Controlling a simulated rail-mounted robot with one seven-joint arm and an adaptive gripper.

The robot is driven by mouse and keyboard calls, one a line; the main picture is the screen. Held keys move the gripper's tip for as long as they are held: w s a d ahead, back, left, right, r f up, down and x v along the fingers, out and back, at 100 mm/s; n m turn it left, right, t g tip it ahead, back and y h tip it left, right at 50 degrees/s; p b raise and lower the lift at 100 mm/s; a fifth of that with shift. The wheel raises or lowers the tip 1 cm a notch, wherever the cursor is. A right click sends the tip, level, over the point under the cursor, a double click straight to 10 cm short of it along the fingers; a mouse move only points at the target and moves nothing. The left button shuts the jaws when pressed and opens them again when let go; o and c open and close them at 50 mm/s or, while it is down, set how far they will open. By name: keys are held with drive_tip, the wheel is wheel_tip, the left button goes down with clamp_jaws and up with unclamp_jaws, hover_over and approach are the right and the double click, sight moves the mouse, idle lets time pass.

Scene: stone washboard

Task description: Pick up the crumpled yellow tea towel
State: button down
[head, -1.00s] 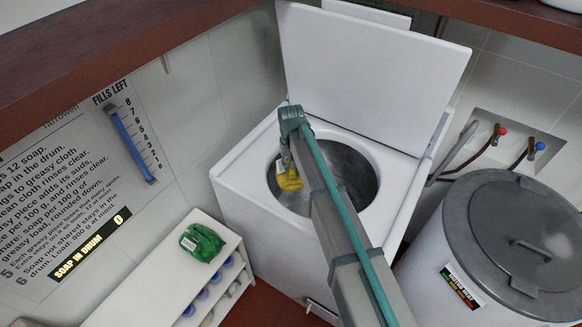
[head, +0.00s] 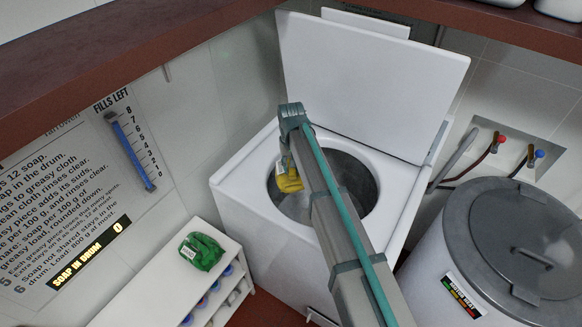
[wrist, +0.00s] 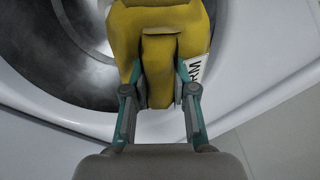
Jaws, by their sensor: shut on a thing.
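The crumpled yellow tea towel (head: 289,182) is in my gripper, over the open drum of the white washer at its left side. In the wrist view the towel (wrist: 160,45) fills the space between and beyond the fingers. A white tag with dark letters shows at its right side. My gripper (wrist: 159,92) is shut on the towel, with one teal finger on each side. In the head view my arm hides part of the drum opening, and the gripper's fingers are hard to make out.
The white washer (head: 245,182) stands with its lid (head: 375,85) raised behind the opening. A green cloth bundle (head: 203,251) lies on a white shelf (head: 150,285) at left. A grey-lidded boiler (head: 500,220) stands at right, below red and blue taps.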

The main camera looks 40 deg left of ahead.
drive_tip(key=shift+r, duration=0.1)
drive_tip(key=shift+r, duration=1.75)
